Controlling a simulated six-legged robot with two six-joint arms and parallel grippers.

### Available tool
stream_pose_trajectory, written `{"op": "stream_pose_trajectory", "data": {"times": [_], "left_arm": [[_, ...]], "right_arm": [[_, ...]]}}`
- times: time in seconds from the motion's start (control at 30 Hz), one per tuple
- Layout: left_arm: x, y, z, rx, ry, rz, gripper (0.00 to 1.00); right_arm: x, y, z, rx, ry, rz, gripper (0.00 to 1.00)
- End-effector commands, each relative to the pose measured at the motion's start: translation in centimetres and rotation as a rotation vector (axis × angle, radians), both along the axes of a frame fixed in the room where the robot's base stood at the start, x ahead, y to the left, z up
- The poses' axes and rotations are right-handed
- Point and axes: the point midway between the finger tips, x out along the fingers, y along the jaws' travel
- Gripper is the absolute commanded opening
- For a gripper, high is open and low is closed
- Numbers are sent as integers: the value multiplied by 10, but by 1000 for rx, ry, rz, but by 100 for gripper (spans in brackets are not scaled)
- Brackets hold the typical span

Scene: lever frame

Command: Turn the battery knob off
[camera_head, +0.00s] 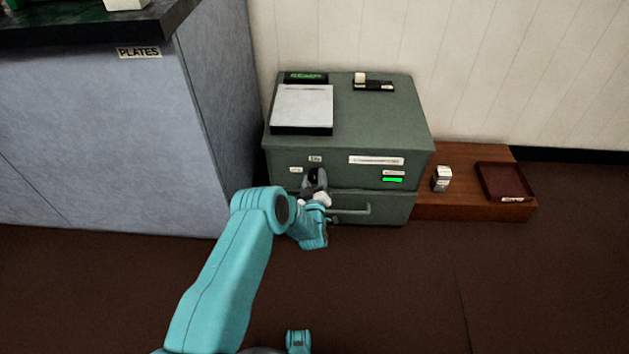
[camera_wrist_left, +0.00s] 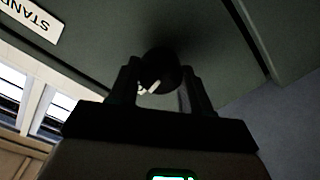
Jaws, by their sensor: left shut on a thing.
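The battery knob (camera_head: 317,175) is a dark round knob on the front of a green cabinet (camera_head: 385,135). In the left wrist view the knob (camera_wrist_left: 160,66) is black, with a pale mark on its face. My left gripper (camera_head: 314,187) is at the cabinet front, shut on the knob, with one finger on each side of it. The gripper (camera_wrist_left: 162,82) partly covers the knob in the head view. I cannot read the knob's setting. My right gripper is not in view.
A green lamp (camera_head: 393,180) glows on the cabinet front. A drawer handle (camera_head: 352,210) sits just below and right of my gripper. A blue-grey counter (camera_head: 130,130) stands close on the left. A low wooden platform (camera_head: 465,207) is on the right. The floor in front is clear.

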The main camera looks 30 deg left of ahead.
Motion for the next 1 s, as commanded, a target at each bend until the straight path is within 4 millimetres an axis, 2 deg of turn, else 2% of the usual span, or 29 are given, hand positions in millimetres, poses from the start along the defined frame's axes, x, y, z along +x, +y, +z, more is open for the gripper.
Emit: {"op": "stream_pose_trajectory", "data": {"times": [1.0], "left_arm": [[0,0,-4,-799,-487,-2,18]], "right_arm": [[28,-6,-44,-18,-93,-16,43]]}}
